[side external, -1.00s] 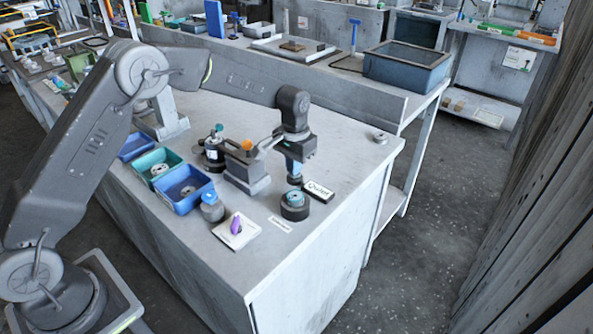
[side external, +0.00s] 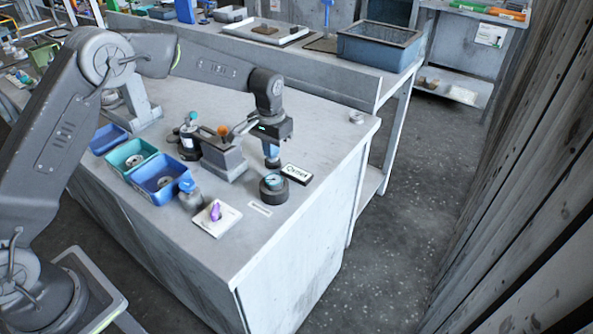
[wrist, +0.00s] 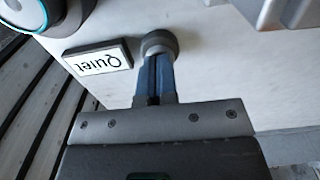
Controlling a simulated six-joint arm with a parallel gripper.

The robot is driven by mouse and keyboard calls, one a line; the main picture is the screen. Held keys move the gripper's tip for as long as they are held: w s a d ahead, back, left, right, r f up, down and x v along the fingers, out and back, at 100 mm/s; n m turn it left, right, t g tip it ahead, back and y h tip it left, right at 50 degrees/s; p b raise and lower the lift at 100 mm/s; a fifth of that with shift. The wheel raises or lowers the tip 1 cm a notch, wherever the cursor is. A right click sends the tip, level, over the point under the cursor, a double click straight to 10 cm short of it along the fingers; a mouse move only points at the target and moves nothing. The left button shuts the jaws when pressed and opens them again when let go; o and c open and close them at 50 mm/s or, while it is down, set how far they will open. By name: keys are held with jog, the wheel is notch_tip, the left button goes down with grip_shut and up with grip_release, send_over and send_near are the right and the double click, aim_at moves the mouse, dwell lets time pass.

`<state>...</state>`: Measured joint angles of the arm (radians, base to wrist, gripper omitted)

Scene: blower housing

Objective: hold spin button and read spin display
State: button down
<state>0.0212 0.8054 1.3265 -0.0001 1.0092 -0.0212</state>
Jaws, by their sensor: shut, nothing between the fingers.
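The display is a small white sign with a dark frame reading "Quiet" (side external: 296,174); in the wrist view it lies left of my fingers, its text upside down (wrist: 98,63). A round grey button-like part (wrist: 160,40) sits at my fingertips in the wrist view; I cannot tell whether they press it. My gripper (side external: 272,164) is shut and empty, pointing down behind a round dark unit with a teal top (side external: 273,186). That unit's teal rim also shows at the wrist view's upper left.
Blue (side external: 158,183) and teal (side external: 129,159) bins stand left on the bench. A grey block fixture (side external: 222,160) with an orange knob is left of my gripper. A white plate with a purple piece (side external: 216,217) lies in front. The bench's right end is mostly clear.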

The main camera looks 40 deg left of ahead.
jog(key=shift+r, duration=3.5)
jog(key=s+r+t, duration=0.3)
jog(key=s+r, duration=1.1)
jog(key=s, duration=0.1)
jog(key=s+a+f+t, duration=0.1)
jog(key=s+f+t, duration=0.1)
jog(key=s, duration=1.6)
jog(key=shift+t, duration=0.3)
